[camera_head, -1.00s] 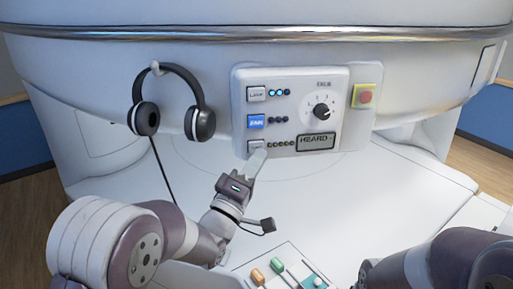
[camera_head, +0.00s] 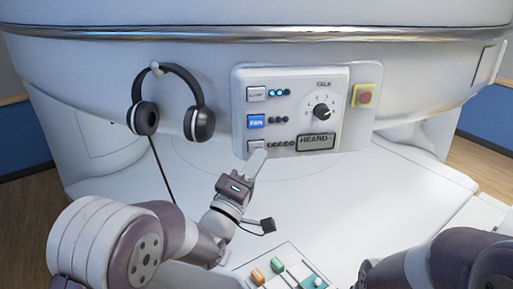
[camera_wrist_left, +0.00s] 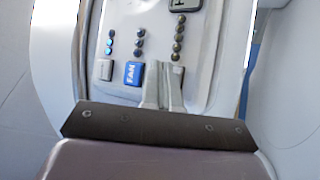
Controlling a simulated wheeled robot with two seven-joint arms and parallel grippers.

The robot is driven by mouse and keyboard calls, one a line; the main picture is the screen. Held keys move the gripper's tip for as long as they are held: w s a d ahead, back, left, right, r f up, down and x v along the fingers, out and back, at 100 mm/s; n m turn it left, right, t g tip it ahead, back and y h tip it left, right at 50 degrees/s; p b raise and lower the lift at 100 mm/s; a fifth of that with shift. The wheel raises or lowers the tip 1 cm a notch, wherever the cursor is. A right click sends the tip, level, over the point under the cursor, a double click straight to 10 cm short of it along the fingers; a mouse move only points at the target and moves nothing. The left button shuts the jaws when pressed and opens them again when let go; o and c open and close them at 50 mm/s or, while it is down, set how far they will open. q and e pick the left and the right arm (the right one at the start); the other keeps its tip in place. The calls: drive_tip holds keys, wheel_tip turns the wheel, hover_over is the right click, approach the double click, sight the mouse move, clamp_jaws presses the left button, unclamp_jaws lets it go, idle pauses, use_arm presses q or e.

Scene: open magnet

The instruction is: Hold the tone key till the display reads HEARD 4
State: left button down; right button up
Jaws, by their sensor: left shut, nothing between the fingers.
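The control panel (camera_head: 290,108) is on the white magnet housing. Its tone key (camera_head: 255,146) is the lowest of three keys, beside a row of small dim lamps (camera_head: 281,143). The display (camera_head: 316,142) reads HEARD followed by what looks like a dash. My left gripper (camera_head: 261,153) is shut and empty, its fingertips at the lower edge of the tone key and partly covering it. In the left wrist view the shut fingers (camera_wrist_left: 161,70) hide the tone key; I cannot tell whether they press it. My right gripper is out of view.
Above the tone key are the lit blue FAN key (camera_head: 256,121) and a grey key (camera_head: 256,94). A dial (camera_head: 321,111) and a red button (camera_head: 365,96) lie to the right. Headphones (camera_head: 172,100) hang at the left. A tray (camera_head: 285,262) holds small coloured items.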

use_arm(q)
drive_tip(key=shift+w, duration=0.1)
idle(0.4)
drive_tip(key=shift+w+b, duration=0.35)
drive_tip(key=shift+b, duration=0.05)
drive_tip(key=shift+w+a, duration=0.15)
drive_tip(key=shift+w, duration=0.3)
idle(0.6)
drive_tip(key=shift+s+b, duration=0.15)
drive_tip(key=shift+b, duration=0.2)
idle(2.2)
drive_tip(key=shift+s+b, duration=0.3)
drive_tip(key=shift+s, duration=0.4)
